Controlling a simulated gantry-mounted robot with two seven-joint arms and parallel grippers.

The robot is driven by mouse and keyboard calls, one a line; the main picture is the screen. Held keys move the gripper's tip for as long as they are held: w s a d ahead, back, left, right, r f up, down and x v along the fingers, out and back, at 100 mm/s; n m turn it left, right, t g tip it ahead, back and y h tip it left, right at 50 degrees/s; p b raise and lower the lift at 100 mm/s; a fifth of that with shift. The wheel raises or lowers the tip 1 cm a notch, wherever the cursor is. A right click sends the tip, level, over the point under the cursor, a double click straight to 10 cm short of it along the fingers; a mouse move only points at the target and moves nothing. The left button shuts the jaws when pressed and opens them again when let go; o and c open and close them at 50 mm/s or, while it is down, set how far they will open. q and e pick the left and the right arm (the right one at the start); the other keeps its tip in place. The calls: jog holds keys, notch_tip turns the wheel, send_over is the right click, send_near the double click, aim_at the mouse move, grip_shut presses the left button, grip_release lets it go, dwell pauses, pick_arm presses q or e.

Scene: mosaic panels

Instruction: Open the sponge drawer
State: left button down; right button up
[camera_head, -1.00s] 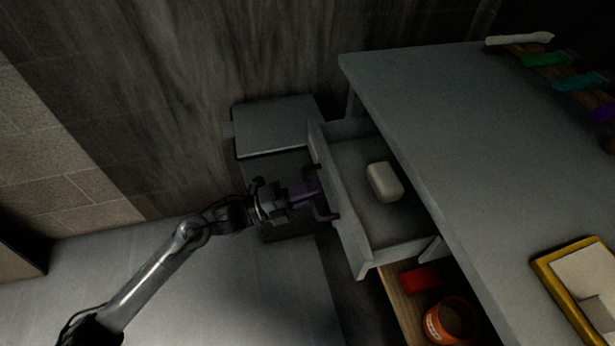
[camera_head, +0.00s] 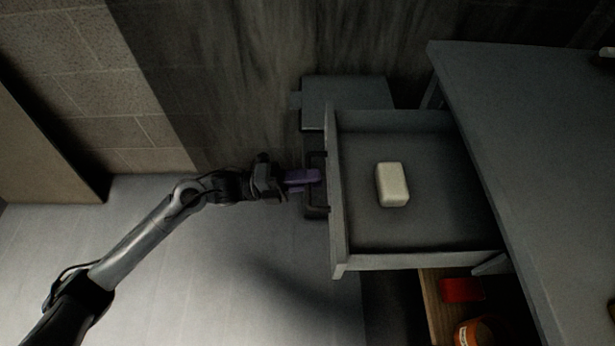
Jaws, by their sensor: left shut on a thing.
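The sponge drawer (camera_head: 430,232) is pulled well out from under the grey table and its inside shows. A pale sponge (camera_head: 392,185) lies on the drawer floor, left of its middle. A dark bar handle (camera_head: 316,185) is fixed to the drawer's front, on the left. My left gripper (camera_head: 312,180), with purple fingers, is shut on the handle; the fingertips overlap the bar, so the exact contact is partly hidden. My right gripper is out of view.
The grey tabletop (camera_head: 530,130) fills the right. A lower wooden shelf (camera_head: 436,311) holds a red block (camera_head: 461,290) and an orange roll (camera_head: 480,332). A grey box (camera_head: 347,98) stands behind the drawer by the wall. The floor (camera_head: 220,270) on the left is clear.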

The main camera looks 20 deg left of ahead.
pick_arm(q)
jog(key=c, duration=1.2)
grip_release()
jog(key=shift+c, duration=0.2)
jog(key=p+v, duration=0.3)
jog(key=v, duration=0.7)
jog(key=shift+a, duration=0.4)
